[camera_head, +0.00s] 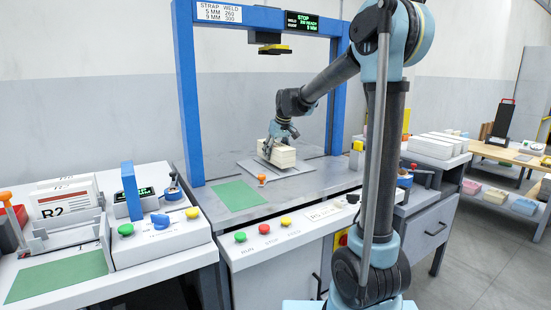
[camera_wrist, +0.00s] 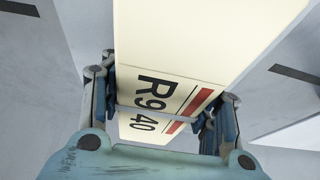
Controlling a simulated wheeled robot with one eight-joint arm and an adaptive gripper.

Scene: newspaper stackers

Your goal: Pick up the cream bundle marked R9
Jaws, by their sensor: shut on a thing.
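The cream bundle marked R9 (camera_head: 282,156) is on the metal worktable under the blue strapping frame, at or just above a grey plate. In the wrist view the cream bundle (camera_wrist: 200,40) shows its label "R9 40" with a red stripe, between the fingers. My gripper (camera_head: 281,139) reaches down onto the bundle from above. In the wrist view my gripper (camera_wrist: 165,110) has one finger on each side of the bundle and is shut on it. I cannot tell whether the bundle is lifted off the plate.
The blue frame (camera_head: 188,95) stands around the worktable. A green mat (camera_head: 234,196) and an orange knob (camera_head: 262,179) lie in front. A bundle marked R2 (camera_head: 66,197) sits at the left station. White stacks (camera_head: 436,145) stand on the right.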

